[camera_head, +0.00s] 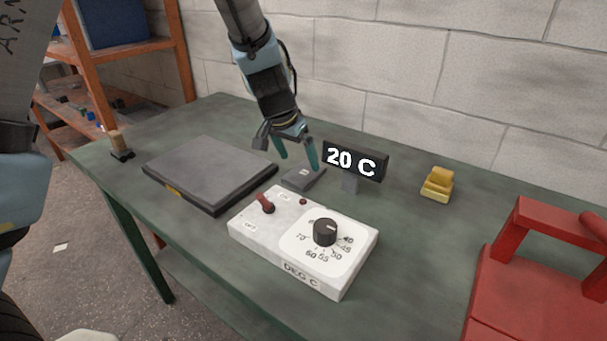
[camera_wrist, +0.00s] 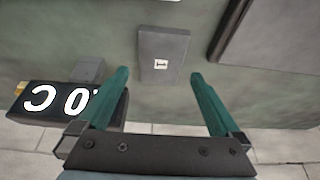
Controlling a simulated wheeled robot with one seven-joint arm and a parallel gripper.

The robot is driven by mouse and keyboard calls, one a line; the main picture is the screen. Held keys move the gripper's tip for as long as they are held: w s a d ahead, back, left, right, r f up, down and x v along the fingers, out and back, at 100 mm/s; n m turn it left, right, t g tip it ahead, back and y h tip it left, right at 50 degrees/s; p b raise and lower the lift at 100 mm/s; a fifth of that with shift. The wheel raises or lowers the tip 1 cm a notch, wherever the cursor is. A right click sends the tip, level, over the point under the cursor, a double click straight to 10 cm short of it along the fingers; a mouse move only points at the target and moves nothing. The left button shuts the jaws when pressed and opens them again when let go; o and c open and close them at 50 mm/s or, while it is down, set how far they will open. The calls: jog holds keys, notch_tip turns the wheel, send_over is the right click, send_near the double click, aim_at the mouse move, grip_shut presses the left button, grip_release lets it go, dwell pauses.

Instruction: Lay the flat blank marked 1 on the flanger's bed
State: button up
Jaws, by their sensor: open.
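The flat blank marked 1 (camera_head: 300,181) is a small grey rectangle lying on the bench, behind the white control box. In the wrist view the blank (camera_wrist: 162,45) lies flat with its label towards me. My gripper (camera_head: 298,160) points down over it, open and empty. In the wrist view my green fingers (camera_wrist: 159,77) are spread wider than the blank, which lies just beyond their tips. The flanger is not labelled; a red machine (camera_head: 525,285) with a raised bar stands at the right, partly cut off, and I cannot tell whether it is the flanger.
The white control box (camera_head: 265,234) has a dial and red switch. A display reading 20 C (camera_head: 355,161) stands close right of my gripper. A dark grey plate (camera_head: 208,170) lies left. A yellow block (camera_head: 437,185) sits right. The green bench (camera_head: 410,255) is clear before the red machine.

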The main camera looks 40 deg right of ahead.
aim_at(294, 180)
jog(key=shift+p+x, duration=0.75)
jog(key=shift+x, duration=1.9)
jog(key=shift+w, duration=0.1)
jog(key=shift+c, duration=0.2)
jog(key=c, duration=1.4)
jog(key=shift+r, duration=0.1)
jog(key=shift+r, duration=0.1)
jog(key=shift+r+b, duration=0.45)
jog(key=shift+r, duration=0.05)
jog(key=a+b, duration=0.1)
jog(key=a, duration=0.1)
jog(key=s+a+b, duration=0.1)
jog(key=a, duration=0.1)
jog(key=shift+f+b, duration=0.25)
jog(key=shift+b, duration=0.1)
notch_tip(294, 180, up, 14)
jog(key=shift+r, duration=0.15)
